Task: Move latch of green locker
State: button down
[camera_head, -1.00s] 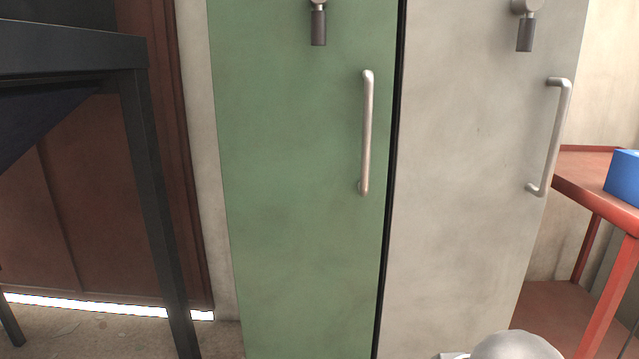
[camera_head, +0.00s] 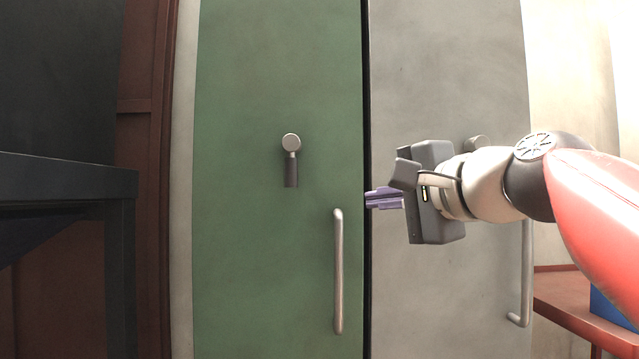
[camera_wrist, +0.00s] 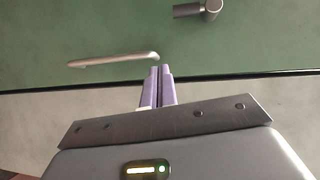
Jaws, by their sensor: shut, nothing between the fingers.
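The green locker (camera_head: 250,260) stands left of centre in the head view; its door also fills the top of the wrist view (camera_wrist: 40,45). Its latch (camera_head: 291,160) has a round silver knob with a dark grip hanging straight down. The latch shows at the top right of the wrist view (camera_wrist: 198,10). A silver bar handle (camera_head: 338,270) is lower right of the latch, and appears in the wrist view (camera_wrist: 113,59). My gripper (camera_head: 368,199) is shut and empty, pointing left near the gap between lockers. It is right of the latch and slightly lower, apart from it.
A grey locker (camera_head: 440,300) stands right of the green one, partly behind my arm, with its own bar handle (camera_head: 524,290). A dark table (camera_head: 70,185) is at the left. A red table (camera_head: 565,300) with a blue object (camera_head: 612,310) is at the right.

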aim_at(292, 165)
jog(key=shift+m+t+y, duration=0.3)
jog(key=shift+y, duration=0.1)
jog(key=shift+w+a+r+p, duration=0.25)
jog(key=shift+w+a+r, duration=0.4)
jog(key=shift+w+a, duration=0.9)
jog(key=shift+w+a+r+p, duration=0.2)
jog(key=shift+w+a+r, duration=0.5)
jog(key=shift+w+a, duration=0.9)
jog(key=shift+w+a+r+p, duration=0.25)
jog(key=shift+w+a+r, duration=0.4)
jog(key=shift+w+a, duration=0.9)
